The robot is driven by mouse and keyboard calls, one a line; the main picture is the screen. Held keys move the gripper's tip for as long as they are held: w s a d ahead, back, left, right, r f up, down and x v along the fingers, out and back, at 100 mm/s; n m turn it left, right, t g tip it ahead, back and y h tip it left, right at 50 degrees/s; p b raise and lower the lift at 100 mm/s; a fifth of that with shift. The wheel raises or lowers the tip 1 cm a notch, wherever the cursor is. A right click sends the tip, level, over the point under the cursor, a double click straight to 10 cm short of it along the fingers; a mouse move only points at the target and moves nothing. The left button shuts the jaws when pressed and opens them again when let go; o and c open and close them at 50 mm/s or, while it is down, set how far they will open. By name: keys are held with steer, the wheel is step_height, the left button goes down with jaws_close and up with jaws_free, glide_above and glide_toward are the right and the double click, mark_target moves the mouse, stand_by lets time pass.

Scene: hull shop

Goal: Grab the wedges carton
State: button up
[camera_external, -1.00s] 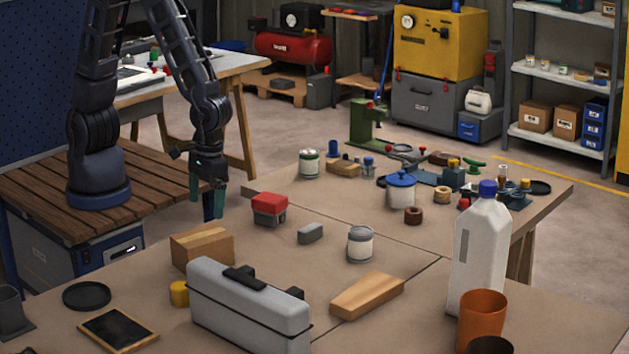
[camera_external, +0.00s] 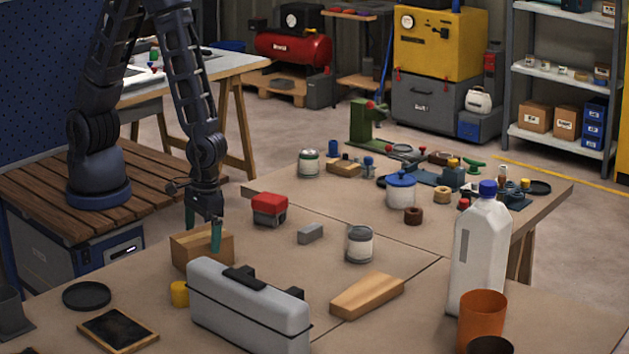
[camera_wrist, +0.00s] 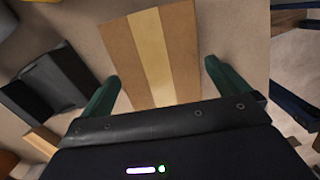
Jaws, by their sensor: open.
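The wedges carton, a brown cardboard box (camera_external: 188,252) with a paler tape strip, sits on the near left part of the workbench behind the grey toolbox. No lettering is readable on it. My gripper (camera_external: 203,228) is open, with green fingers pointing down at the carton's top. One finger overlaps the carton in the outside view. In the wrist view the carton (camera_wrist: 125,50) shows between and beyond the two spread fingers of my gripper (camera_wrist: 160,78). I cannot tell whether a finger touches it. Nothing is held.
The grey toolbox (camera_external: 245,312) stands close in front of the carton, with a yellow cylinder (camera_external: 180,293) beside it. A red-topped block (camera_external: 269,207), a small grey block (camera_external: 311,234) and a can (camera_external: 359,246) are to the right. A tall white bottle (camera_external: 480,255) stands further right.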

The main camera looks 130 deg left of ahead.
steer(key=shift+d+f, duration=0.2)
steer(key=shift+f, duration=1.15)
steer(key=c, duration=1.1)
steer(key=shift+o, duration=0.2)
steer(key=shift+r, duration=0.15)
